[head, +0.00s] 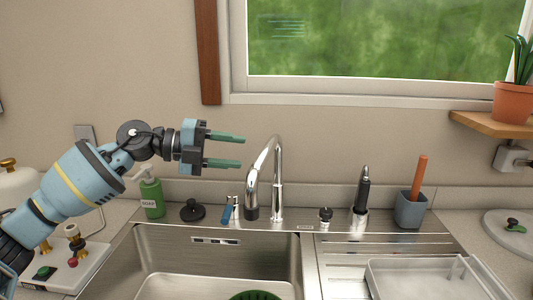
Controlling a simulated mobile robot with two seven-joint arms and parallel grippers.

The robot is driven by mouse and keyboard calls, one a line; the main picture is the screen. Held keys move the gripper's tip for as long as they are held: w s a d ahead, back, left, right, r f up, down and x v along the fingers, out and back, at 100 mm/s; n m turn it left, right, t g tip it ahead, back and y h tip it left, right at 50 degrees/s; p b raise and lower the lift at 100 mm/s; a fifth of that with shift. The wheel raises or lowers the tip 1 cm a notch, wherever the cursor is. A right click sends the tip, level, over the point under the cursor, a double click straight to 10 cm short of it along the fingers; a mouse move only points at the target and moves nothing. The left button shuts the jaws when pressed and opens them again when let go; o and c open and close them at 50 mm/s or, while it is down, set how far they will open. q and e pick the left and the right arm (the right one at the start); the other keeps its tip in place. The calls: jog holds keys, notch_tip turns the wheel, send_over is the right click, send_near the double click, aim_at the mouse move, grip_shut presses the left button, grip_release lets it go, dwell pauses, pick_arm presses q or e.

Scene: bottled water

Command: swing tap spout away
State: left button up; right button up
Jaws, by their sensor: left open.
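The chrome tap (277,180) stands behind the sink, its spout arching up and coming down on the left to a dark nozzle above the sink's back ledge. A blue-handled lever (227,212) sits just left of the nozzle. My left gripper (242,150) comes in from the left, with two green fingers apart, pointing right. Nothing is between the fingers. In the picture its fingertips end left of the top of the tap's arch, apart from it; the depth gap is hard to judge. My right gripper is not in view.
A green soap bottle (151,195) and a black stopper (192,210) stand left of the tap. A black sprayer (362,195) and a grey cup with an orange handle (410,209) stand right. The sink basin (215,262) and a clear tray (420,275) lie in front.

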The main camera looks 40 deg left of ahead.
aim_at(265, 154)
pick_arm(q)
jog(key=shift+p+x, duration=0.85)
jog(key=shift+x, duration=3)
jog(key=shift+w+a, duration=0.1)
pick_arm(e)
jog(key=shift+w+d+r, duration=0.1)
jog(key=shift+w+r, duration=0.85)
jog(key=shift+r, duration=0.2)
pick_arm(q)
grip_shut()
